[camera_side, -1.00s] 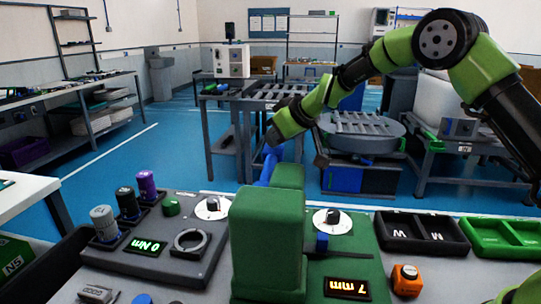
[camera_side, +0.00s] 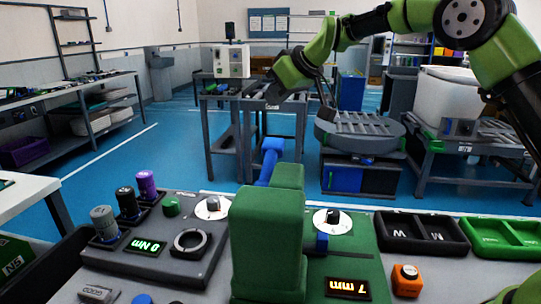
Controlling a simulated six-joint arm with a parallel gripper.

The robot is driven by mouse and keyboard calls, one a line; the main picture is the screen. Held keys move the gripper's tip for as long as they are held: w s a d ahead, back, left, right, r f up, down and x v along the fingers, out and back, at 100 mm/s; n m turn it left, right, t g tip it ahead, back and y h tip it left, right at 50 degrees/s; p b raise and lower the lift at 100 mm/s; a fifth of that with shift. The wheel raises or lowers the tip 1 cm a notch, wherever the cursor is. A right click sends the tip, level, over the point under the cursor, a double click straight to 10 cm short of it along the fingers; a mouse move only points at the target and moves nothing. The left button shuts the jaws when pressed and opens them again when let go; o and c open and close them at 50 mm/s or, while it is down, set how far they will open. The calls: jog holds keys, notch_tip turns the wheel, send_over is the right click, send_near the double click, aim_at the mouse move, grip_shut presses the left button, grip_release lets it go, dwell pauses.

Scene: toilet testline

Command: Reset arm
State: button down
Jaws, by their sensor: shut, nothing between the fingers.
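My gripper (camera_side: 272,92) is at the end of my green and black arm, high above the bench in the upper middle of the side view. It is small and dark against the tables behind, shut and empty. It touches nothing on the bench. Below it, a blue part (camera_side: 268,160) stands up behind the green block-shaped fixture (camera_side: 268,240).
On the bench are grey, black and purple cylinders (camera_side: 146,184), a panel reading "0 Nm" (camera_side: 146,246), a display reading "7 mm" (camera_side: 347,288), two white dials, an orange button box (camera_side: 406,280), a black tray (camera_side: 422,250) and a green tray (camera_side: 500,253). The space around my gripper is clear.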

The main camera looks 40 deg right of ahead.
jog(key=shift+s, duration=0.1)
jog(key=s+a+r+m, duration=0.1)
jog(key=s+r+m, duration=0.4)
jog(key=s, duration=1.2)
jog(key=s+f+m, duration=0.1)
jog(key=s+f, duration=0.1)
jog(key=s, duration=0.7)
jog(key=s+f+m+g, duration=0.1)
jog(key=s+f, duration=0.1)
jog(key=s, duration=0.7)
jog(key=shift+a+g, duration=0.3)
